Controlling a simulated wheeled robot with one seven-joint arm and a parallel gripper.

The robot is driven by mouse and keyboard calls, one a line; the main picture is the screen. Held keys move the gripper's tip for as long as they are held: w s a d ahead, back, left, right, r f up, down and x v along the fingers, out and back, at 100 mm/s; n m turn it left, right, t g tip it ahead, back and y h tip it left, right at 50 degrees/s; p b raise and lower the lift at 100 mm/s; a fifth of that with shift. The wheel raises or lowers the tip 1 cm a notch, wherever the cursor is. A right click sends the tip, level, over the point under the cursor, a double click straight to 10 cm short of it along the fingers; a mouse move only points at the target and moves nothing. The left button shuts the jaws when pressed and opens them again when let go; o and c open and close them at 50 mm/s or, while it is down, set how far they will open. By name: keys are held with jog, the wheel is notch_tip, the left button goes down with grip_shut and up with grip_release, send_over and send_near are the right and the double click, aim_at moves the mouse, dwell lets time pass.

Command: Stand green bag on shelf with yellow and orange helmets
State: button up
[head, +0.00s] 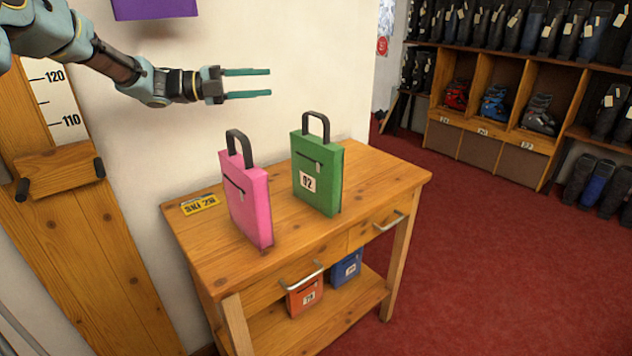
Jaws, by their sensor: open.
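The green bag (318,176) stands upright on the wooden bench top, right of centre. It has a black handle loop on top, a dark zip and a white tag that seems to read 02. My gripper (268,82) is in the upper left part of the picture, with its two teal fingers apart and pointing right. Nothing is between them. It is up and to the left of the green bag, above the pink bag, and touches neither. No yellow or orange helmets and no shelf holding them are in view.
A pink bag (247,202) stands left of the green one, with a gap between them. Orange (305,296) and blue (346,268) bags stand on the bench's lower shelf (350,307). A purple thing (155,8) is at the top edge. Boot racks (490,120) stand at right; red floor is open.

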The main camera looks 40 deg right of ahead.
jog(key=b, duration=0.8)
send_near(311, 114)
jog(key=p+x, duration=0.3)
jog(key=x, duration=0.5)
jog(key=shift+s+d, duration=0.25)
jog(key=shift+d, duration=0.05)
grip_shut()
dwell(0.8)
